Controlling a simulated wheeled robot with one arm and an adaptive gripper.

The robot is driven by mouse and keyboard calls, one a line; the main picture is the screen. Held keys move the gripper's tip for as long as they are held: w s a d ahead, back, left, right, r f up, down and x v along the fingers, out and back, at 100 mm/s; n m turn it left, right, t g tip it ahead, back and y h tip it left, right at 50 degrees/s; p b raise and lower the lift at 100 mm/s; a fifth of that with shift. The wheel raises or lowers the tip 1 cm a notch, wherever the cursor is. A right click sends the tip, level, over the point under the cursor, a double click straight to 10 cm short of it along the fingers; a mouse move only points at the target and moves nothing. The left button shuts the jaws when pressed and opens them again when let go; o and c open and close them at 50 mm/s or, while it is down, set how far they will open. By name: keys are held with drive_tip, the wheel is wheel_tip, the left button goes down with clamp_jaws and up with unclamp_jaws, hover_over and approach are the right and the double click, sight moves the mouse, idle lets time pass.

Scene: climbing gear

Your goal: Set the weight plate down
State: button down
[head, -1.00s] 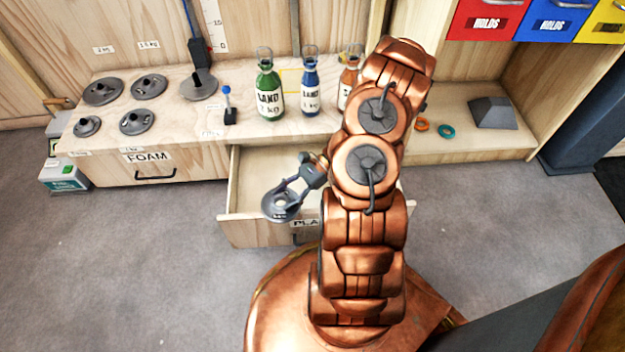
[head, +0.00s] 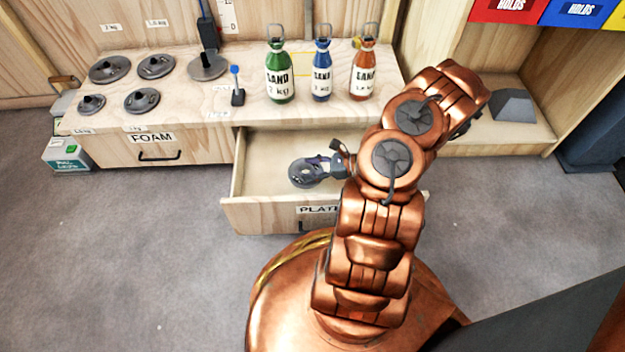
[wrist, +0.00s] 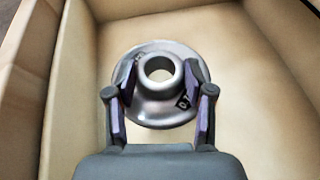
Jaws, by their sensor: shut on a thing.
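The weight plate (head: 306,173) is a small grey disc with a raised hub and a hole in its middle. It is over the inside of the open drawer (head: 238,216) labelled PLATES in part. My gripper (head: 318,170) is shut on the weight plate. In the wrist view, the fingers (wrist: 160,90) stand on both sides of the hub of the plate (wrist: 160,118), with the pale drawer floor (wrist: 235,90) around it. I cannot tell whether the plate touches the floor.
Several grey plates (head: 110,69) lie on the bench top (head: 190,105) at the left. Green (head: 279,84), blue (head: 322,84) and orange (head: 364,82) sand bottles stand behind the drawer. A shut drawer labelled FOAM (head: 185,148) is to the left. The open drawer looks otherwise empty.

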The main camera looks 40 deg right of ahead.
wheel_tip(320, 180, down, 6)
drive_tip(key=shift+r+b, duration=0.1)
drive_tip(key=shift+b, duration=1.05)
drive_tip(key=shift+c, duration=2.1)
unclamp_jaws()
